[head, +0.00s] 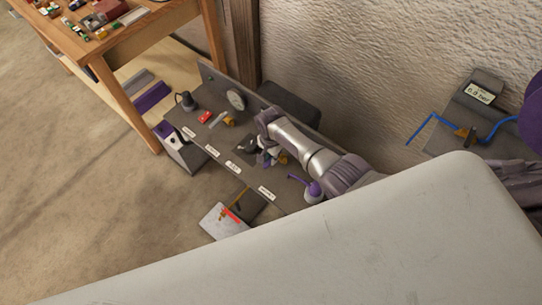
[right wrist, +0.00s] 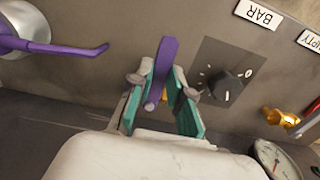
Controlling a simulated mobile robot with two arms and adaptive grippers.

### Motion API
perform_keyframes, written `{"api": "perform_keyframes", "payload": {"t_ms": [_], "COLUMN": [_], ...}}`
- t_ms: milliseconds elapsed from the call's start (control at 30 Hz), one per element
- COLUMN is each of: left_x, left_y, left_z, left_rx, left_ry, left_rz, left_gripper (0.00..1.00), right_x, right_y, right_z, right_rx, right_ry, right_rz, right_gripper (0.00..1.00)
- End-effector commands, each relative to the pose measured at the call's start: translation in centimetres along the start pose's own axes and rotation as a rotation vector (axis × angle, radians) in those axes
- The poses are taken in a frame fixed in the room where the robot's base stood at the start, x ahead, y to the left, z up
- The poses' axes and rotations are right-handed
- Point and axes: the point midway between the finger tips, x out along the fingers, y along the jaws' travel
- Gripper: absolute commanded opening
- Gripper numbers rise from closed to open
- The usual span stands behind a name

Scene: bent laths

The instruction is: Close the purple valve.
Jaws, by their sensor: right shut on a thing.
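The purple valve handle (right wrist: 166,62) is a flat purple lever, standing nearly upright in the right wrist view. A bit of brass shows behind its lower end; the rest of the valve body is hidden by my fingers. My right gripper (right wrist: 160,100) is shut on this handle, with one teal-padded finger on each side. In the head view my right gripper (head: 270,157) is over the middle of the grey panel (head: 262,103), and the handle is mostly hidden there. My left gripper is not in view.
A second purple lever on a silver body (right wrist: 22,28) is left of my fingers in the right wrist view. A black knob (right wrist: 230,88), brass fitting (right wrist: 282,117) and gauge (right wrist: 275,160) are to the right. A wooden table (head: 130,45) stands at upper left; floor is clear at left.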

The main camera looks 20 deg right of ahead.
Motion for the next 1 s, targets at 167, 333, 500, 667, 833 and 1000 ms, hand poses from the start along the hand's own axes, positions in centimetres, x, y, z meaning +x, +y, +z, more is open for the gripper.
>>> {"api": "perform_keyframes", "payload": {"t_ms": [167, 333, 500, 667, 833, 1000], "left_x": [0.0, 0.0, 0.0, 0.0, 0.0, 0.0], "left_y": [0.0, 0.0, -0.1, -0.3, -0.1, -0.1], "left_z": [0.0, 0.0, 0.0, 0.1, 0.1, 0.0], "left_rx": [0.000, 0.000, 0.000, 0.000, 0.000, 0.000], "left_ry": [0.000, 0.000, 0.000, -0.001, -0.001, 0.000], "left_rz": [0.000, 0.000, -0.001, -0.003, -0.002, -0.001], "left_gripper": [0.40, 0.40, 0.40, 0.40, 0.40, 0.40], "right_x": [-0.1, -0.1, -0.1, -0.5, -2.4, -6.0], "right_y": [-0.1, -0.1, -0.1, -0.1, -0.1, -0.1], "right_z": [-0.2, -0.2, -0.1, -0.1, -0.1, -0.1], "right_rx": [0.003, 0.002, 0.001, 0.001, 0.001, 0.002], "right_ry": [0.004, 0.003, 0.002, 0.001, 0.002, 0.002], "right_rz": [-0.004, -0.003, -0.002, -0.003, -0.005, -0.008], "right_gripper": [0.25, 0.44, 0.44, 0.44, 0.44, 0.44]}}
